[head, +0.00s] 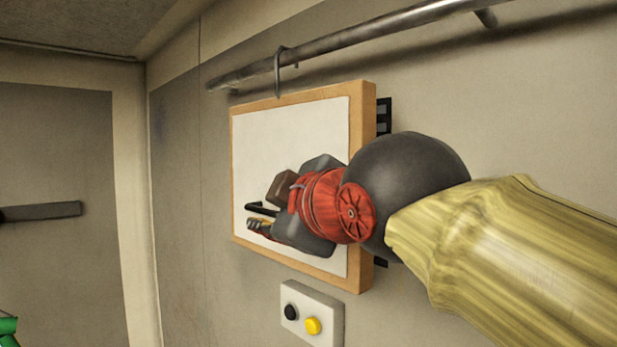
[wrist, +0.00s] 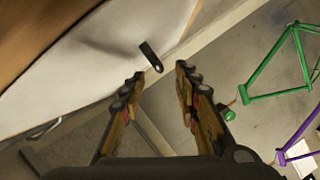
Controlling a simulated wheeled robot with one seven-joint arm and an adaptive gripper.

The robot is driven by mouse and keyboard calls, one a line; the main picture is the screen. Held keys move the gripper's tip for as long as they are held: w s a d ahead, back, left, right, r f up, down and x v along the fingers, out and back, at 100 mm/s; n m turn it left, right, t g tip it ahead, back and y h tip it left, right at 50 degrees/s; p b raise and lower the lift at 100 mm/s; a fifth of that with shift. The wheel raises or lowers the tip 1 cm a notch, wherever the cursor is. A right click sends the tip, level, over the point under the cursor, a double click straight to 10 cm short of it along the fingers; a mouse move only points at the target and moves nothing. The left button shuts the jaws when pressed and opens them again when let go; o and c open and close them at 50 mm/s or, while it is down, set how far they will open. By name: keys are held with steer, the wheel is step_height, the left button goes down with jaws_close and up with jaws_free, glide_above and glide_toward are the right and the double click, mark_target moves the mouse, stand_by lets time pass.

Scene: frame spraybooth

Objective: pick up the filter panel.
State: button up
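The filter panel (head: 290,130) is a white sheet in a light wooden frame, upright against the wall below a metal rail. A black handle (head: 262,209) stands out from its face. In the wrist view the white face of the panel (wrist: 75,85) fills the upper left, and the handle (wrist: 151,56) shows just beyond the fingertips, roughly in line with the gap between them. My gripper (wrist: 158,78) is open and empty, its fingers apart. In the head view my gripper (head: 260,226) is in front of the panel's lower part and hides some of it, close to the handle.
The metal rail (head: 360,45) crosses above the panel, with a hook (head: 278,72) at the panel's top. A box with a black and a yellow button (head: 313,312) is below. Green (wrist: 275,95) and purple (wrist: 305,140) tubular frames show right in the wrist view.

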mark_target(267, 210)
steer(key=p+x, duration=0.1)
steer(key=x, duration=0.4)
steer(key=shift+d+p, duration=0.15)
steer(key=shift+p, duration=0.2)
steer(key=shift+f, duration=0.1)
steer(key=shift+c, duration=0.4)
jaws_close()
